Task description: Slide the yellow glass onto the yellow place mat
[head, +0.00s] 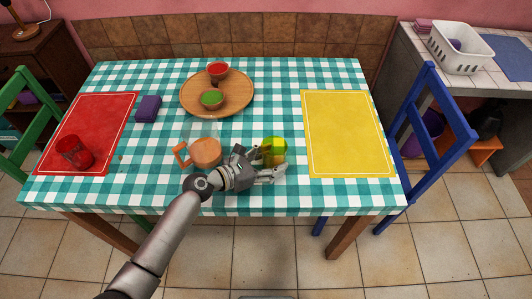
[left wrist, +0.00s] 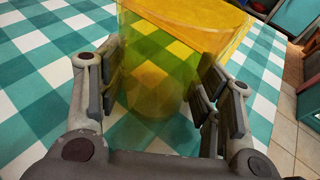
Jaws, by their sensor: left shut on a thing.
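The yellow glass (head: 276,147) stands upright on the checked tablecloth near the table's front, left of the yellow place mat (head: 350,135). It is see-through and apart from the mat. My left gripper (head: 266,165) reaches in from the front left and is shut on the glass. In the left wrist view the glass (left wrist: 160,75) sits between the two fingers (left wrist: 155,95), with the cloth's squares showing through it. The mat lies flat and bare. My right gripper is not in view.
A pitcher with orange drink (head: 204,152) stands just left of my gripper. A round wooden tray (head: 235,104) with red and green bowls lies behind. A red mat (head: 95,120) with a red glass (head: 74,152) is at left. Clear cloth lies between glass and yellow mat.

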